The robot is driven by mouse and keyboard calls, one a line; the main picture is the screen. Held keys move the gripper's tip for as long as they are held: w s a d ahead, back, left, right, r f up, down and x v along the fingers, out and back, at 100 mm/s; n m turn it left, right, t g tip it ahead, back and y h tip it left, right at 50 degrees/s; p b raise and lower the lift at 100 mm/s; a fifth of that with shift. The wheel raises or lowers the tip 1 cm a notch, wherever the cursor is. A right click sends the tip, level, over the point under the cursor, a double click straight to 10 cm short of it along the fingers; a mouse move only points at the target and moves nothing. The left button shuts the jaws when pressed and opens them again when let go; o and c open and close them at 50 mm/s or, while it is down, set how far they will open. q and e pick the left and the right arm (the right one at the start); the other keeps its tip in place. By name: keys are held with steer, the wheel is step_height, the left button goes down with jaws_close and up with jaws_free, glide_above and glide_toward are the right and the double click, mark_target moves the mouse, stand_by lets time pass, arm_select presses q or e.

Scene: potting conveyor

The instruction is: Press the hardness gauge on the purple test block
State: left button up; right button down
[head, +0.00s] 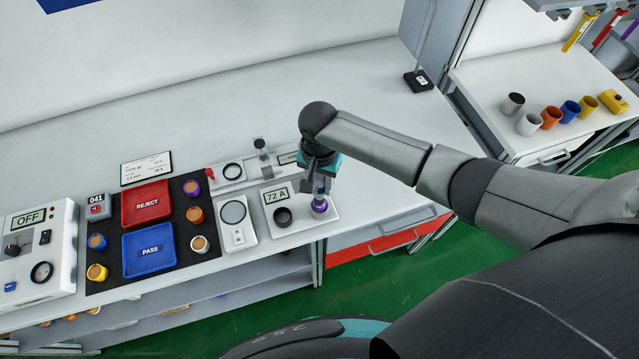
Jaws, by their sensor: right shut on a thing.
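The purple test block (319,207) sits at the right end of a white base plate (298,231) near the bench's front edge. My right gripper (320,172) points down over it, shut on the hardness gauge (321,188). The gauge is a small, upright, slim thing, partly hidden by the fingers. Its lower end is right above the purple block; I cannot tell whether they touch. A sign reading "72 A" (276,196) stands on the same plate, behind a dark round cup (283,217). My left gripper is not in view.
Left of the plate are a scale-like device (236,236), a red REJECT tray (147,204), a blue PASS tray (150,248) and several small pots on a black mat. A control box reading OFF (38,255) stands far left.

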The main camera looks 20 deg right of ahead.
mark_target(319, 176)
steer(key=shift+r, duration=0.4)
steer(key=shift+w+r, duration=0.1)
steer(key=shift+r, duration=1.35)
